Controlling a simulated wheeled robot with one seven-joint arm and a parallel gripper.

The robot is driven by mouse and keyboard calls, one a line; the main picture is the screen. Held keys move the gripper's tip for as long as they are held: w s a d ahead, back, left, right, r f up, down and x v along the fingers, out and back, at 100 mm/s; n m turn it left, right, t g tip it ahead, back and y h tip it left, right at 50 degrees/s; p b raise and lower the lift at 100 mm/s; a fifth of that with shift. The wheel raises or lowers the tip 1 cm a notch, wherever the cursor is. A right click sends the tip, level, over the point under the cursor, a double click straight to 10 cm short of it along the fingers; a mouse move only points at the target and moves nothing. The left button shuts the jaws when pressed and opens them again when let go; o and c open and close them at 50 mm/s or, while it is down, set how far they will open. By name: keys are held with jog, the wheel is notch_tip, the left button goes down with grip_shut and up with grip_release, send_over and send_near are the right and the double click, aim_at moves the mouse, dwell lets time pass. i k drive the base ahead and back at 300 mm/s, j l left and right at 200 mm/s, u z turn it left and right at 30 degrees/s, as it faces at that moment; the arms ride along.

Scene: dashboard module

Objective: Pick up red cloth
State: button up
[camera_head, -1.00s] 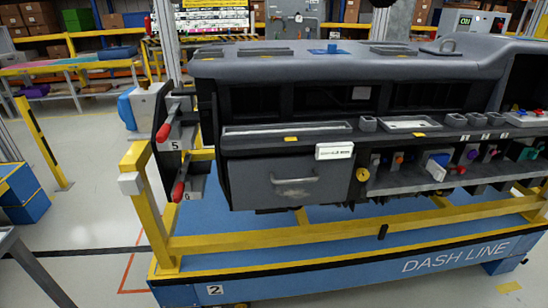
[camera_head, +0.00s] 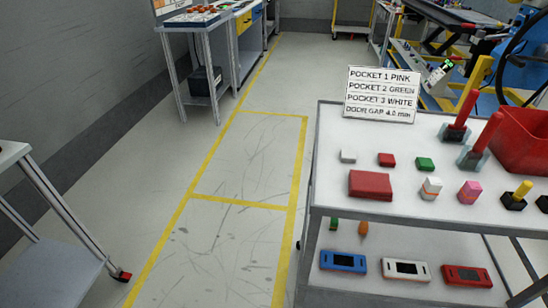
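A folded red cloth-like block (camera_head: 370,185) lies flat near the front left edge of the white-topped cart (camera_head: 335,130). It looks like the red cloth, though its material is hard to tell. A smaller red piece (camera_head: 386,159) lies just behind it. My gripper is not in view.
A white piece (camera_head: 348,156), a green piece (camera_head: 424,164) and small upright blocks share the cart top with a red bin (camera_head: 525,140). A sign (camera_head: 380,94) stands at the back edge. Several devices lie on the lower shelf. The floor (camera_head: 235,240) left of the cart is clear.

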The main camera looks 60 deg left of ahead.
aim_at(363, 184)
jog(key=u, duration=1.05)
jog(key=z, duration=1.5)
jog(key=u, duration=1.5)
